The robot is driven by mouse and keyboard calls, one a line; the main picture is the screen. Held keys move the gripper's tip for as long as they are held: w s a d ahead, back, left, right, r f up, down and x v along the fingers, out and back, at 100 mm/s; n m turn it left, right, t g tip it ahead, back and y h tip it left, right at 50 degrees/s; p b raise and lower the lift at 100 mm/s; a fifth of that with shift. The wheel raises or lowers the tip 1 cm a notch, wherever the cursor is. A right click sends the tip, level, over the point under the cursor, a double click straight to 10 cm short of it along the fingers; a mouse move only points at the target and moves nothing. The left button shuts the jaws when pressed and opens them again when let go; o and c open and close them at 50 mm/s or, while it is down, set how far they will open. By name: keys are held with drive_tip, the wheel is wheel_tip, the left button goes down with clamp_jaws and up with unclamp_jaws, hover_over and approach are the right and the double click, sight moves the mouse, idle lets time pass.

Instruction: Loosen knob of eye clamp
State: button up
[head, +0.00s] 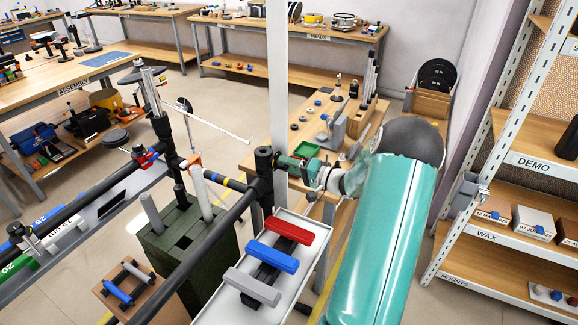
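My gripper (284,163) reaches left from my teal arm to a black clamp (263,162) at the end of a dark bar. Its tip is at or very near the right side of this clamp; I cannot tell whether it touches. The fingers are too small and overlapped to show open or shut. No knob is clear there, and any on that side is hidden behind my gripper. I cannot tell for certain which is the eye clamp.
Below stands a white tray (221,301) with red, blue and grey handled pieces. A dark green crate (165,250) stands left of it. A wooden bench (300,138) with a green bin is behind my gripper. A shelf rack (510,185) stands at right. Open floor (225,115) lies behind.

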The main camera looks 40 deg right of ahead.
drive_tip(key=o, duration=0.4)
drive_tip(key=shift+c, duration=0.2)
drive_tip(key=shift+s, duration=0.1)
drive_tip(key=v, duration=1.3)
drive_tip(key=shift+s, duration=0.3)
drive_tip(key=shift+d, duration=0.1)
drive_tip(key=w+a+r+n+g+y, duration=0.15)
drive_tip(key=a+g, duration=0.25)
drive_tip(key=a, duration=0.4)
drive_tip(key=w+a+r+n+g+y, duration=0.1)
drive_tip(key=a+r+n+g, duration=0.15)
drive_tip(key=a, duration=0.65)
drive_tip(key=w+a+r+n+g+y, duration=0.1)
drive_tip(key=a+r+g, duration=0.25)
drive_tip(key=a, duration=0.45)
drive_tip(key=s+a+r+n+h, duration=0.2)
drive_tip(key=s+a+r+h, duration=0.2)
drive_tip(key=a, duration=0.4)
drive_tip(key=s+a+r+n+g+h, duration=0.1)
drive_tip(key=s+a+r+h, duration=0.3)
drive_tip(key=s+a, duration=0.4)
drive_tip(key=shift+s+a+n+h, duration=0.4)
drive_tip(key=shift+s+n+h, duration=0.15)
drive_tip(key=shift+n+h, duration=0.35)
